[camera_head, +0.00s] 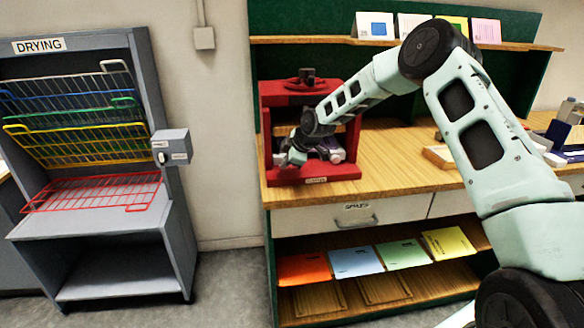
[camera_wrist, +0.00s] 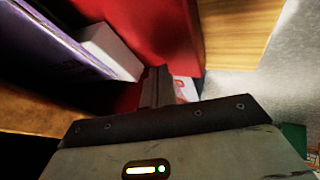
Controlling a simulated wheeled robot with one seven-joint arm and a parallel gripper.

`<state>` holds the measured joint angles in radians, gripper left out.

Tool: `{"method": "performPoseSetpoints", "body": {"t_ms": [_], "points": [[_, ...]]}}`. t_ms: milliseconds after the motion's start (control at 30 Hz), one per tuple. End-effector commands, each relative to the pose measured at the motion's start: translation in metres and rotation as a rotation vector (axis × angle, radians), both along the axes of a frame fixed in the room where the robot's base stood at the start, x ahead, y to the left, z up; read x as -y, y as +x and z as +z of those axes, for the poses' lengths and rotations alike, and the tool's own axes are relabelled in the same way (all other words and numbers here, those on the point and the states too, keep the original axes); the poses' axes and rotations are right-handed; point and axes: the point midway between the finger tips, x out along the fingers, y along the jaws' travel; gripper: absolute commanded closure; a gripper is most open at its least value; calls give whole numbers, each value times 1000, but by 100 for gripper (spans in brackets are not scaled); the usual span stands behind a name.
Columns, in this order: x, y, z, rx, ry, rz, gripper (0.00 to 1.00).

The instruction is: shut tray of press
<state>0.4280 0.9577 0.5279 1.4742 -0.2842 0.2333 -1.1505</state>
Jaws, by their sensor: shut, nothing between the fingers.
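The red press (camera_head: 335,173) stands at the left end of the wooden counter, with a small label on the front of its base. My arm reaches into its front, and my gripper (camera_head: 288,158) is low at the press's front left. The gripper hides much of the opening, so I cannot make out the tray's position. A pale, purplish part shows inside the press, right of the gripper. In the wrist view, my gripper (camera_wrist: 157,84) is shut and empty, close to red surfaces of the press (camera_wrist: 165,35). A purple panel (camera_wrist: 50,45) and a white block (camera_wrist: 108,52) are to its left.
The counter (camera_head: 400,165) is clear just right of the press. A drawer (camera_head: 350,217) and a shelf of coloured sheets (camera_head: 356,260) lie below. A grey drying rack (camera_head: 115,225) stands to the left, beyond a gap of floor. Cards stand on the upper shelf (camera_head: 300,40).

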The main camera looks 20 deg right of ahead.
Motion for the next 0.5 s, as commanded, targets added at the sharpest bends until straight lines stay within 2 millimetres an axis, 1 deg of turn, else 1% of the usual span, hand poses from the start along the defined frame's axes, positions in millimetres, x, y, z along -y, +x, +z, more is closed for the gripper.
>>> {"method": "performPoseSetpoints", "body": {"t_ms": [267, 500], "points": [[11, -23, 32, -1, -2, -1, 100], [21, -46, 63, -2, -1, -3, 100]]}}
